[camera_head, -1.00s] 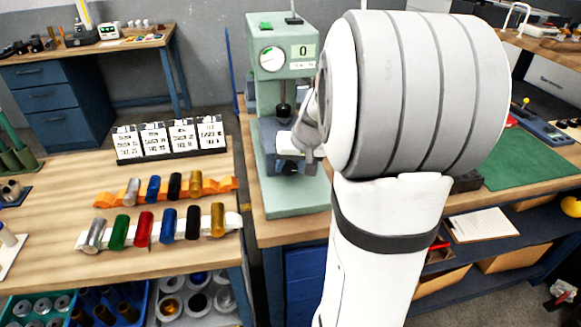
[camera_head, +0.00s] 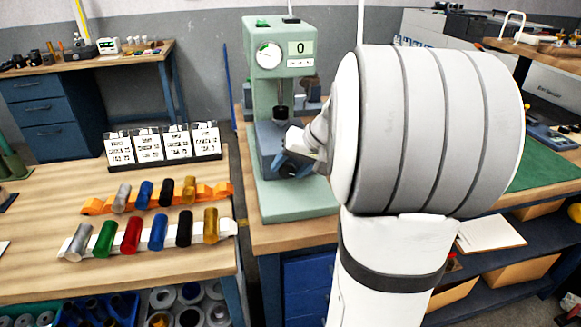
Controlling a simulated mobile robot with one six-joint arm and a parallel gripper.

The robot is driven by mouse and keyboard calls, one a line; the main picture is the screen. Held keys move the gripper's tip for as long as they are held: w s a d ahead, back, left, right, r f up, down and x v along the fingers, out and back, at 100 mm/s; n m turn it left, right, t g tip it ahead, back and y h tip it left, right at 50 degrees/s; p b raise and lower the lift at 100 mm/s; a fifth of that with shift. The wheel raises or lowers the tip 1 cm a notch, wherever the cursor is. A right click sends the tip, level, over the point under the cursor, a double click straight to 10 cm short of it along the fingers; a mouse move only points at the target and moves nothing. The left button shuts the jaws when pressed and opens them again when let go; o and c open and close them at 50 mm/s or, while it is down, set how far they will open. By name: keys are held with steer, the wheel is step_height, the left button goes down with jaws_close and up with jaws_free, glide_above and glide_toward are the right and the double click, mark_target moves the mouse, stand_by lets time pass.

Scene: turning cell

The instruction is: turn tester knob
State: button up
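The tester (camera_head: 280,50) is a pale green machine standing on the bench, with a round dial (camera_head: 268,55) and a display (camera_head: 299,48) reading 0. A dark plunger hangs down from its head over a grey-blue part on the base. My gripper (camera_head: 291,163) is at the tester's lower column, beside that part and above the pale green base plate (camera_head: 290,202). My white and grey arm covers the tester's right side. The knob cannot be made out clearly; a dark shape lies at my fingertips. I cannot tell whether the fingers are open or touching it.
The left table (camera_head: 150,270) carries two racks of coloured cylinders, an orange rack (camera_head: 225,190) and a white rack (camera_head: 228,227). Several printed cards stand in a holder (camera_head: 165,163) behind them. A green mat (camera_head: 545,165) lies on the bench to the right, partly behind my arm.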

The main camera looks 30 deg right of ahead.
steer(key=shift+o, duration=0.7)
steer(key=v, duration=0.7)
steer(key=shift+s+r, duration=0.2)
steer(key=shift+r, duration=0.15)
stand_by(0.4)
